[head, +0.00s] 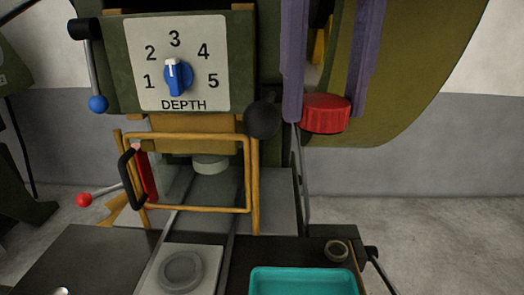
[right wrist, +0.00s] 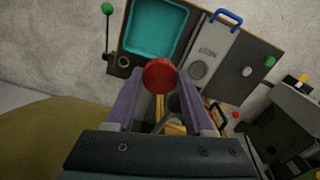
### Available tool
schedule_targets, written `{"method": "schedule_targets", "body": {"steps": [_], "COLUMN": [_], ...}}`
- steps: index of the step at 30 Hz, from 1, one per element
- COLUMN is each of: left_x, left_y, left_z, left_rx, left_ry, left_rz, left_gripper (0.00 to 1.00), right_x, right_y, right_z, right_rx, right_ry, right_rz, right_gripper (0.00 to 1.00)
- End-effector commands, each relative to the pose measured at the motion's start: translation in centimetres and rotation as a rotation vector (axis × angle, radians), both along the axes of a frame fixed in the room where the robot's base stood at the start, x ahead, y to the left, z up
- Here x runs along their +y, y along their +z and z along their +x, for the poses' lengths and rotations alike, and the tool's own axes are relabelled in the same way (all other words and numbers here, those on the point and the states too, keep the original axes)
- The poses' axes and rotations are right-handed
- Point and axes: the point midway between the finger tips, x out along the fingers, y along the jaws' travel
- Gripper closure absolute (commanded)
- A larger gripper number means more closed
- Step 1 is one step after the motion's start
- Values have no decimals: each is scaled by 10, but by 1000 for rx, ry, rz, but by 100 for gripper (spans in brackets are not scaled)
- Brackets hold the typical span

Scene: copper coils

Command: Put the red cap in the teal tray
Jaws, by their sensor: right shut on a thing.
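The red cap (head: 326,114) is a round, ridged cap held in the air, high above the right side of the bench. My right gripper (head: 325,103) has its two purple fingers shut on the cap, one on each side. In the right wrist view the cap (right wrist: 159,74) sits between the purple fingertips (right wrist: 158,88). The teal tray (head: 304,281) lies on the bench at the bottom of the head view, below the cap and cut off by the frame. In the right wrist view the tray (right wrist: 150,28) looks empty. My left gripper is not in view.
The olive machine with the depth dial (head: 177,75) stands left of the cap. Its black ball knob (head: 261,120) is close to my fingers. A yellow frame guard (head: 200,209) is below. A small dark ring (head: 336,250) lies behind the tray. A lever (head: 377,262) stands right of it.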

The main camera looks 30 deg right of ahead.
Motion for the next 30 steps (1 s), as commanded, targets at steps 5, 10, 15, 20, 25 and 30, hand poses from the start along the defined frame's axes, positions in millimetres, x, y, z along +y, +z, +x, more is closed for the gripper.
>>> {"method": "schedule_targets", "body": {"steps": [5,10,15,20,25,30], "left_x": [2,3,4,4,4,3], "left_y": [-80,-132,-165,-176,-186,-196], "left_z": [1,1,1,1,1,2], "left_rx": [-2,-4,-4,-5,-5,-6], "left_ry": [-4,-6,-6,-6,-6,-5], "left_rz": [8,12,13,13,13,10], "left_gripper": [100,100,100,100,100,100], "right_x": [-5,-9,-12,-14,-14,-14], "right_y": [-80,-131,-163,-175,-203,-253], "right_z": [-4,-7,-9,-11,-12,-12], "right_rx": [1,0,-2,-1,5,6], "right_ry": [-143,-278,-372,-417,-428,-427], "right_rz": [-1,-3,-2,-3,-6,-6], "right_gripper": [100,100,100,100,100,100]}}
